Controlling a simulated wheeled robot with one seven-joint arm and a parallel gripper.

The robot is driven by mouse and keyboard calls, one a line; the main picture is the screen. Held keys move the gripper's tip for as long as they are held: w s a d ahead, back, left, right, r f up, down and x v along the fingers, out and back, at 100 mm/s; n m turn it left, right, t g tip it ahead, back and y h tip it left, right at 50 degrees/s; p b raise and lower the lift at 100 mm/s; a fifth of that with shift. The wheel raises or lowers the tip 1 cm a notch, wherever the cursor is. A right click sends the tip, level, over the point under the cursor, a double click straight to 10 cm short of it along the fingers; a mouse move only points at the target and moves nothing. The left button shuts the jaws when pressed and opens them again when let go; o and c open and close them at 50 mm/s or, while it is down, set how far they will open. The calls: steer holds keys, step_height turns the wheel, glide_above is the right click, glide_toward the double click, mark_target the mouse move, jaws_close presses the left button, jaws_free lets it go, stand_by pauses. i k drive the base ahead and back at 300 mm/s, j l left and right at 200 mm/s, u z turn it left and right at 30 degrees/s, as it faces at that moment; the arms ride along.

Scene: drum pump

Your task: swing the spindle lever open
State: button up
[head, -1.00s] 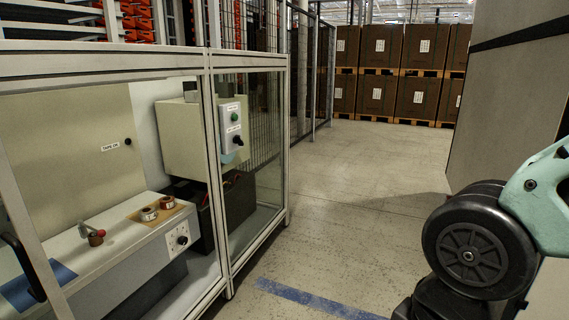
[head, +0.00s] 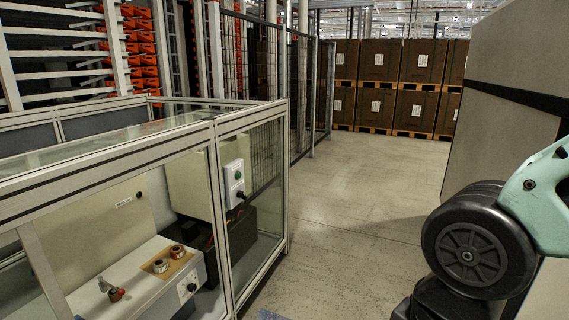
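A small lever with a red knob (head: 116,294) sits on the pale machine bench (head: 145,268), low at the left of the head view. It is seen through the clear panel of a framed enclosure; I take it for the spindle lever, but it is too small to tell its exact position. My gripper is out of view. Only part of my arm shows at the right edge, well apart from the lever.
The metal-framed enclosure (head: 214,182) fills the left. Behind its panels are two copper-coloured rolls (head: 161,266) and a control box with a green button (head: 235,184). A tall grey block (head: 500,100) stands right. The floor (head: 355,190) between is clear, toward stacked boxes (head: 375,107).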

mark_target(121, 292)
steer(key=u, duration=2.2)
steer(key=z, duration=0.75)
steer(key=i+z, duration=0.4)
steer(key=i, duration=0.15)
steer(key=i+j+z, duration=0.3)
steer(key=i+z, duration=0.15)
steer(key=i, duration=0.05)
